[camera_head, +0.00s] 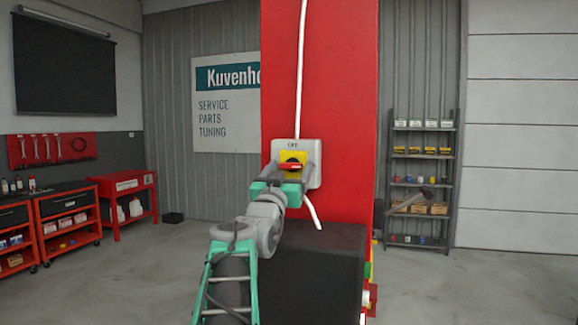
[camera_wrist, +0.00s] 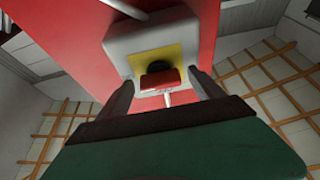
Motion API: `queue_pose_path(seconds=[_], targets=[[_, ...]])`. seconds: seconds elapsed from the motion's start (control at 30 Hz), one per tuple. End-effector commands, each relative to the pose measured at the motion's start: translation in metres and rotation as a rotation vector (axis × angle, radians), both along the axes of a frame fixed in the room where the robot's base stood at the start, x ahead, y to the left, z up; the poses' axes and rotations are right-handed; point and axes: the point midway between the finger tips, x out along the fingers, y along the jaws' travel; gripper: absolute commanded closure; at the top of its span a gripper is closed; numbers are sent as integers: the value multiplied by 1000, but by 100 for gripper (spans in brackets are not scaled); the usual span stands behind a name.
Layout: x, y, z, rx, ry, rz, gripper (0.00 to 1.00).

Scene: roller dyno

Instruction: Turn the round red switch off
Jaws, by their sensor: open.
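The round red switch (camera_head: 292,166) sits on a yellow plate on a white-grey box (camera_head: 312,150) fixed to a tall red column. The word at the top of the box looks like "OFF", but it is small. In the wrist view the red handle (camera_wrist: 158,80) shows in front of a dark hub on the yellow plate (camera_wrist: 150,62). My gripper (camera_head: 290,172) is in front of the box. In the wrist view its two open fingers (camera_wrist: 160,90) stand to the left and right of the red handle, with space visible on both sides. Contact cannot be told.
A white cable (camera_head: 300,70) runs up the red column (camera_head: 345,80) from the box, and another piece hangs below. A dark block (camera_head: 330,260) stands under the box. A shelf rack (camera_head: 424,165) stands at right, red carts (camera_head: 68,215) at left.

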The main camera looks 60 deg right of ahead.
Motion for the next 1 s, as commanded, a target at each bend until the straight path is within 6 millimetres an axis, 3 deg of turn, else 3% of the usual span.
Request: queue_pose_path(seconds=[0.13, 0.87, 1.0], targets=[[0, 0, -1, 0, 0, 0, 25], [0, 1, -1, 1, 0, 0, 85], [0, 1, -1, 0, 3, 0, 86]])
